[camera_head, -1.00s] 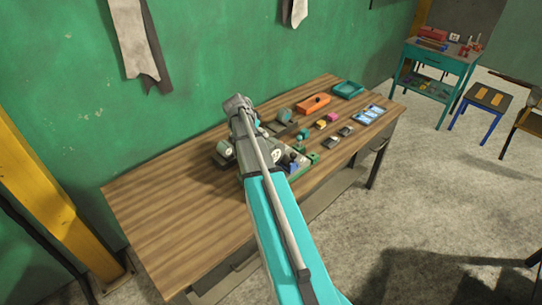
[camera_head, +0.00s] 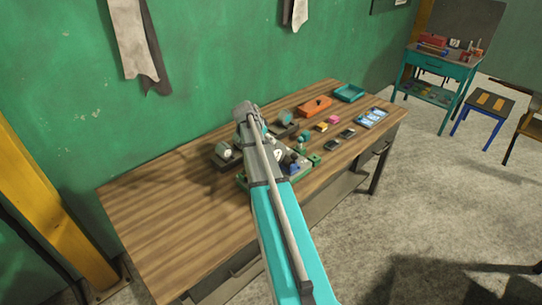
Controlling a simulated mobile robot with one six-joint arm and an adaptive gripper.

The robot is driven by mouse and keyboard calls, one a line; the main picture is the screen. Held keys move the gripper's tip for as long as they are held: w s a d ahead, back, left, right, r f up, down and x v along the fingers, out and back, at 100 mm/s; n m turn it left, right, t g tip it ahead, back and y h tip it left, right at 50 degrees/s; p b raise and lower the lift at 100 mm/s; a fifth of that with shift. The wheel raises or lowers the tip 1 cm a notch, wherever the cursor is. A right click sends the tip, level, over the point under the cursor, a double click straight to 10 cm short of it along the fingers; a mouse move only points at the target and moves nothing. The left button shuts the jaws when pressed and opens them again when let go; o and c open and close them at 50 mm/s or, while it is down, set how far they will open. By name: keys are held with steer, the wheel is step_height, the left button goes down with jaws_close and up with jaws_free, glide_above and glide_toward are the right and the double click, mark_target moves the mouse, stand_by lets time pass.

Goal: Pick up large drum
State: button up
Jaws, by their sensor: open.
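Two drum-like cylinders show on the wooden workbench. One with a pale end face (camera_head: 223,151) lies on a dark base just left of my arm's far end. The other, a grey-green one (camera_head: 284,117), lies on a dark base to the right of and behind it. I cannot tell for sure which is the large drum. My turquoise and grey arm reaches over the bench, and its far end is over the bench's back middle, between the two cylinders in the picture. My gripper's fingers do not show; the arm hides that area.
The workbench (camera_head: 160,215) has a wide clear left half. The green wall (camera_head: 215,60) stands close behind the bench.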

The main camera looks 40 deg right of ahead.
mark_target(279, 148)
steer(key=b+x, duration=0.1)
steer(key=x, duration=0.1)
steer(key=b+x, duration=0.1)
steer(key=b, duration=0.1)
steer(key=shift+w+f, duration=0.25)
steer(key=shift+f, duration=0.15)
steer(key=shift+b+x, duration=0.75)
steer(key=shift+d, duration=0.1)
steer(key=shift+r, duration=0.1)
steer(key=c, duration=1.1)
